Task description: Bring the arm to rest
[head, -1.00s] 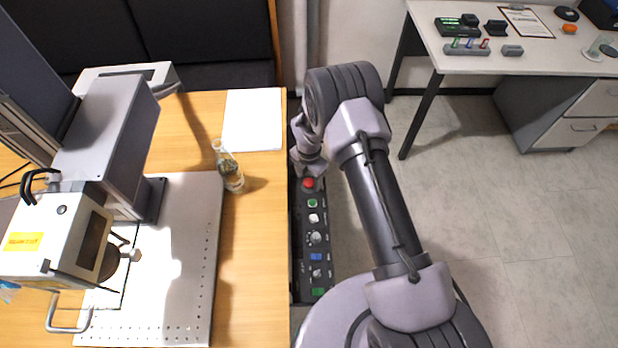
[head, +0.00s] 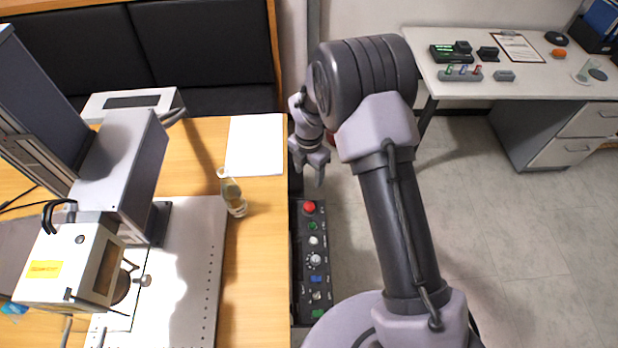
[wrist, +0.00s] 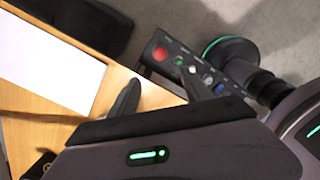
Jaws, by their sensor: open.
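My gripper (head: 309,172) hangs in the head view at the right edge of the wooden table, above the far end of the black control panel (head: 304,255). Its fingers are apart and nothing is between them. My arm rises from the base at the bottom, bends at the large dark joint and folds back down to the gripper. In the wrist view the gripper (wrist: 172,92) shows its two dark fingertips spread, with the control panel (wrist: 176,70) and its red button beyond them.
The laser marker (head: 85,250) stands on a perforated plate at the left. A glass bottle (head: 233,195) and white paper (head: 255,146) are on the wooden table (head: 262,240). A white desk (head: 520,75) with small items stands at the back right. The floor (head: 500,220) between is clear.

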